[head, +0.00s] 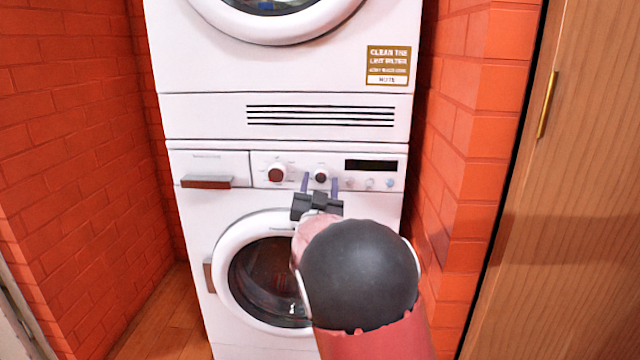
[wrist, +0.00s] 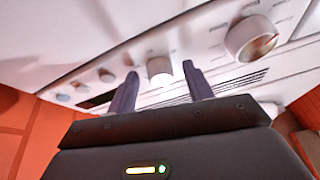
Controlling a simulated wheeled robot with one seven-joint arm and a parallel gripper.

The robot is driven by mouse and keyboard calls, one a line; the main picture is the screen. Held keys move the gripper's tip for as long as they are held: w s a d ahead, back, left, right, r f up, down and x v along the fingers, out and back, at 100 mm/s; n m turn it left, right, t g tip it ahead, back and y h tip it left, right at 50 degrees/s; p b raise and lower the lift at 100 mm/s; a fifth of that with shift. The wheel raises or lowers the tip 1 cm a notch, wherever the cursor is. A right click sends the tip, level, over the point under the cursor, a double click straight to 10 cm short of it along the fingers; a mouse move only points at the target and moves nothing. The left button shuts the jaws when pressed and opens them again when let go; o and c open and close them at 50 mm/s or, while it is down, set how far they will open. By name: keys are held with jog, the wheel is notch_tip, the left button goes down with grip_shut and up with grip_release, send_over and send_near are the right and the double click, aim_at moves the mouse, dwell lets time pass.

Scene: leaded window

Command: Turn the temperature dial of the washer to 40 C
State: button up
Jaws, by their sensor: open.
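The lower white washer (head: 190,240) has a control panel with two dials. The larger dial (head: 277,174) is dark reddish-brown in the head view, and it also shows at the right of the wrist view (wrist: 250,38). The smaller dial (head: 321,175) has a dark centre. My gripper (head: 320,181) is open at the panel, its two purple-grey fingers on either side of the smaller dial. In the wrist view this dial (wrist: 160,71) sits between the fingertips, apparently untouched. Printed marks surround the dials but are too small to read, so I cannot tell which dial is for temperature.
A dark display (head: 371,165) and several small buttons (head: 369,183) sit right of the smaller dial. A drawer with a brown handle (head: 206,182) is at the left. A dryer (head: 200,60) stands above. Brick walls (head: 75,150) close in both sides. A wooden door (head: 570,200) is at the right.

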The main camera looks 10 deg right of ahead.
jog(key=c, duration=1)
jog(key=shift+o, duration=0.2)
jog(key=shift+b, duration=0.4)
